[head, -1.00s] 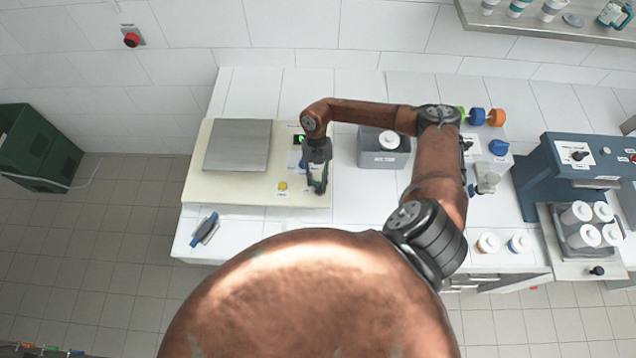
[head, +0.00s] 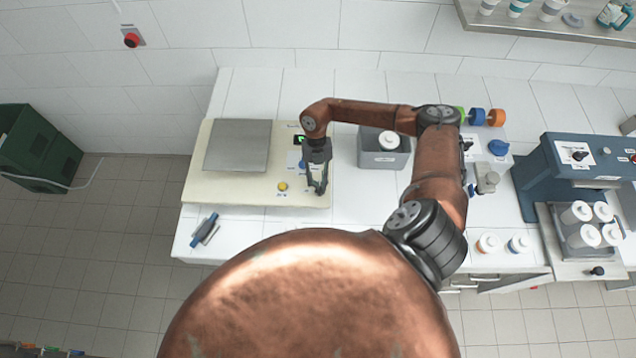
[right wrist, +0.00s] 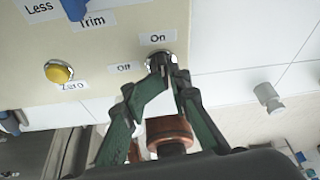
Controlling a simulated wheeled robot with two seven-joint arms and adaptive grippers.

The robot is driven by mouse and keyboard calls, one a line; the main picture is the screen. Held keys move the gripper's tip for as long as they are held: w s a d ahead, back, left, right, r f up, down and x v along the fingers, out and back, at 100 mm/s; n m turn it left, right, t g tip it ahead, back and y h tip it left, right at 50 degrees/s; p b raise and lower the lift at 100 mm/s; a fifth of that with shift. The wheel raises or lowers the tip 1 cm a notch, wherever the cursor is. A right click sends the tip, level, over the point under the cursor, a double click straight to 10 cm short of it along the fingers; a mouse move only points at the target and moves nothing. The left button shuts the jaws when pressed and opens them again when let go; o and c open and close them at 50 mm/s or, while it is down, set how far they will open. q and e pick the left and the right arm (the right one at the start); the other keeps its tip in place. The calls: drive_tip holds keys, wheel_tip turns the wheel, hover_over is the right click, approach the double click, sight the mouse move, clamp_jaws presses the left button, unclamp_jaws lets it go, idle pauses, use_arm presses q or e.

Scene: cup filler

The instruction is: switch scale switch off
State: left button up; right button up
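The scale (head: 225,190) is a cream panel with a grey weighing plate (head: 237,147); its small display (head: 298,139) glows green. The scale switch (right wrist: 160,62) is a dark knob in a silver ring, between an "On" label and an "Off" label in the right wrist view. My right gripper (head: 317,192) points down over the panel's right edge. In the right wrist view its fingertips (right wrist: 167,70) are close together right at the switch and partly cover it. I cannot tell whether they touch it or which way it points. My left gripper is not in view.
A yellow Zero button (head: 283,186) lies left of the gripper. A grey box (head: 384,158) stands right of the scale. A blue-handled tool (head: 206,228) lies at the counter's front left. A blue machine (head: 560,180) with several white cups stands on the right.

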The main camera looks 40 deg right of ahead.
drive_tip(key=shift+o, duration=1.1)
drive_tip(key=shift+s+d+f, duration=0.3)
drive_tip(key=shift+s+d, duration=0.05)
drive_tip(key=shift+s, duration=0.1)
drive_tip(key=shift+w+a+r, duration=0.1)
drive_tip(key=shift+w+a, duration=0.05)
drive_tip(key=shift+a, duration=0.05)
drive_tip(key=shift+d, duration=0.1)
drive_tip(key=p+v, duration=0.3)
drive_tip(key=v, duration=0.6)
drive_tip(key=shift+p, duration=0.4)
drive_tip(key=shift+d+r, duration=0.15)
